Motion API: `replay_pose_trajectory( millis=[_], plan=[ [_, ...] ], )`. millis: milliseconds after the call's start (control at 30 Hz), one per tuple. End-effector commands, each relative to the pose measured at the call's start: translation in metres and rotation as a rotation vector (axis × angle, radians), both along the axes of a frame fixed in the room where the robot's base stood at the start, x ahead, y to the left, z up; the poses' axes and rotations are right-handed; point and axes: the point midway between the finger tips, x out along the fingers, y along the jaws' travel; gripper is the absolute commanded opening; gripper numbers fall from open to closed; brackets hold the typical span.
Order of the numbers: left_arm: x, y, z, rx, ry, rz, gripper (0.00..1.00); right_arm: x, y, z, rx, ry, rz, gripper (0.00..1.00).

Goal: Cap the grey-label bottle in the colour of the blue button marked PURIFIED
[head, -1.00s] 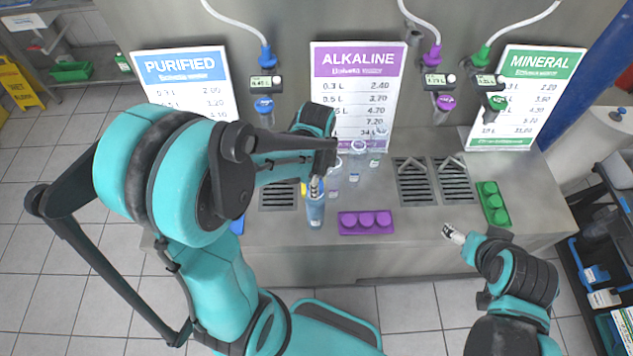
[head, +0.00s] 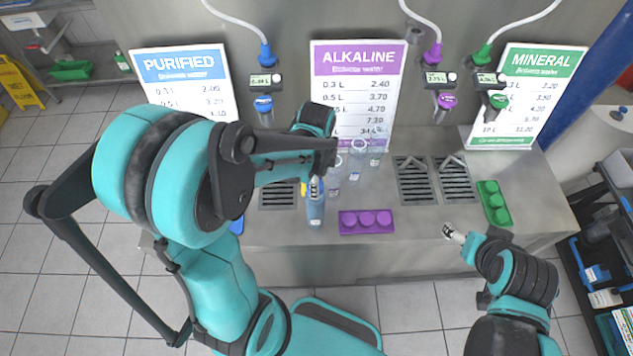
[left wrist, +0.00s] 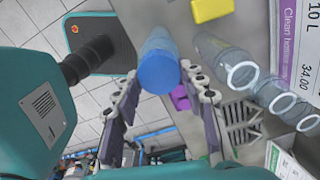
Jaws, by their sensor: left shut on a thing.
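A blue cap (left wrist: 158,72) sits between the fingertips of my left gripper (left wrist: 158,80) in the left wrist view. It is in line with the top of a bluish bottle (left wrist: 158,42); I cannot tell whether it is fully seated. In the head view this bottle (head: 316,209) stands upright near the counter's front edge, under my left gripper (head: 315,184). Its small label is too small to read for colour. The blue PURIFIED sign (head: 180,65) stands at the back left. My right gripper (head: 453,233) is empty in front of the counter; its fingers are too small to judge.
Several open clear bottles (head: 356,165) stand just right of the held one. A purple cap tray (head: 366,222) and a green cap tray (head: 493,203) lie on the counter (head: 420,225). A blue tray (head: 237,226) is mostly hidden by my left arm. A yellow block (left wrist: 212,8) is nearby.

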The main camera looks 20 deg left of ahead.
Motion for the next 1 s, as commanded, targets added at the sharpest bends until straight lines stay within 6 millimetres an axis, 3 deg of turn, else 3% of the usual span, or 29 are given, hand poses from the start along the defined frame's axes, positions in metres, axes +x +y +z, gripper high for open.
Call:
replay_pose_trajectory(
  millis=[300,333,400,633,733,1000],
  plan=[
    [0.0001,0.0,0.0014,0.0,0.0,0.0,0.13,0.0,0.0,0.0,0.0,0.0,0.0,0.72],
    [0.0001,0.0,0.0014,0.0,0.0,0.0,0.46,0.0,0.0,0.0,0.0,0.0,0.0,0.72],
    [0.0001,0.0,0.0014,0.0,0.0,0.0,0.65,0.0,0.0,0.0,0.0,0.0,0.0,0.72],
    [0.0001,0.0,0.0013,0.0,0.0,0.0,0.65,0.0,0.0,0.0,0.0,0.0,0.0,0.72],
    [0.0001,0.0,0.0012,0.0,0.0,0.0,0.88,0.0,0.0,0.0,0.0,0.0,0.0,0.72],
    [0.0001,0.0,0.0012,0.0,0.0,0.0,0.89,0.0,0.0,0.0,0.0,0.0,0.0,0.72]
  ],
)
